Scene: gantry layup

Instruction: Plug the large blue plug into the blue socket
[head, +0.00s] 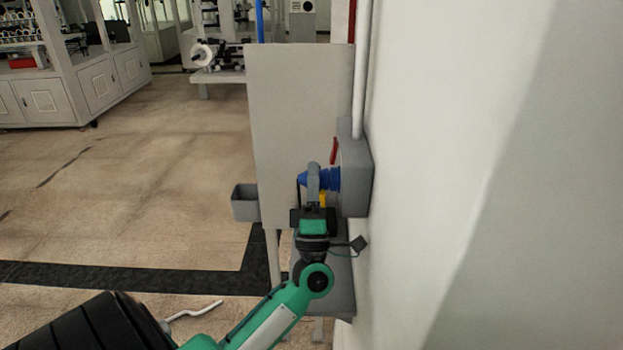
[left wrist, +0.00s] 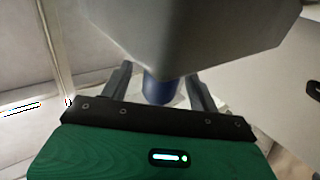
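The large blue plug (head: 330,179) is level at the left face of a grey wall box (head: 355,175). My left gripper (head: 314,181) is around the plug, with blue showing on both sides of the finger. The plug's right end meets or nearly meets the box; the blue socket is not distinguishable from it, and I cannot tell how deep the plug sits. In the left wrist view the blue plug (left wrist: 160,90) is between the two grey fingers, under the grey box (left wrist: 190,30). My right gripper is out of view.
A red lever (head: 333,151) is on the box above the plug, and a yellow part (head: 323,199) is below it. A tall grey panel (head: 300,110) stands behind, with a small grey bin (head: 245,203) at its left. The white wall (head: 480,180) closes the right side. Open floor lies left.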

